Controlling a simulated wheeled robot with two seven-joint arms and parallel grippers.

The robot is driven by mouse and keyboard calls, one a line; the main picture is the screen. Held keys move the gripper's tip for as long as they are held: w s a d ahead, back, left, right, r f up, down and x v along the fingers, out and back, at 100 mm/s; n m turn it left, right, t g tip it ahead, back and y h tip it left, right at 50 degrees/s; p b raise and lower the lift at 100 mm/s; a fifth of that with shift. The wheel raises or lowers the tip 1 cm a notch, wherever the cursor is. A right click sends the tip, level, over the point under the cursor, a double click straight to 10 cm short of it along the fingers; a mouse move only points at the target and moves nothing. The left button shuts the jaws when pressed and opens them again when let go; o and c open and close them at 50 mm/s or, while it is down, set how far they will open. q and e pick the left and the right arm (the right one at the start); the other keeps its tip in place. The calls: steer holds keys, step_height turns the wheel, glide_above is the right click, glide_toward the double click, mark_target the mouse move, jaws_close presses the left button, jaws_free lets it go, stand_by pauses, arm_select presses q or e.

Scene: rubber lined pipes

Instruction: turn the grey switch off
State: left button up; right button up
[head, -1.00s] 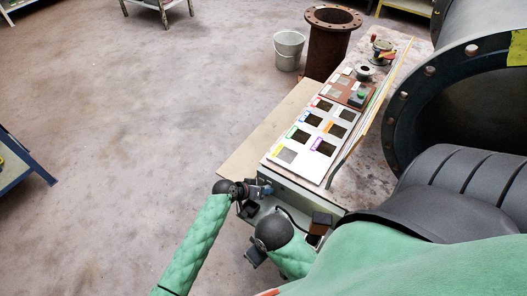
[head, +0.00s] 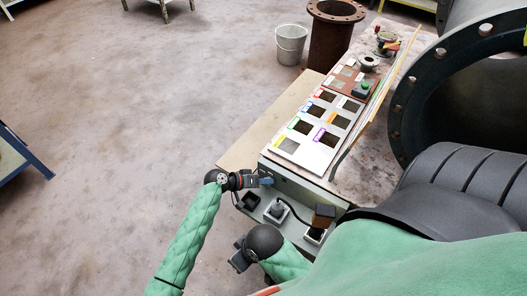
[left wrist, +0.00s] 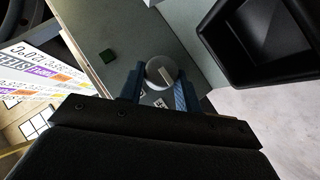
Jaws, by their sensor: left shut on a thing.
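The grey switch (left wrist: 162,72) is a round grey knob with a pale bar across its face, on a grey-green panel (left wrist: 120,38) in the left wrist view. My left gripper (left wrist: 158,88) has its blue fingers on either side of the knob and is shut on it. In the head view my left gripper (head: 268,182) meets the side of the grey cabinet (head: 300,192) and hides the switch. My right gripper (head: 238,262) is low in the head view, apart from the cabinet; its jaws are not clear.
A black open bin (head: 250,201), a white-edged box (head: 277,212) and a brown-topped block (head: 323,213) are beside the cabinet. A board of coloured-label frames (head: 312,155) lies on top. Open floor lies left.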

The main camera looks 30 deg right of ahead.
stand_by(0.3)
arm_select(q)
steer(key=o, duration=1)
steer(key=shift+c, duration=0.2)
arm_select(e)
steer(key=shift+f, duration=0.1)
arm_select(q)
steer(key=shift+a, duration=0.1)
steer(key=b+v, duration=0.1)
steer(key=v, duration=0.5)
steer(key=shift+w+a, duration=0.15)
steer(key=shift+a, duration=0.15)
steer(key=shift+w+a+r, duration=0.1)
steer(key=shift+a+r, duration=0.25)
steer(key=shift+a, duration=0.05)
arm_select(e)
steer(key=shift+w+a+f, duration=0.15)
steer(key=shift+a+f, duration=0.3)
steer(key=shift+f, duration=0.05)
steer(key=shift+w+a+f, duration=0.15)
steer(key=shift+a+f, duration=0.3)
steer(key=shift+f, duration=0.05)
steer(key=shift+r, duration=0.2)
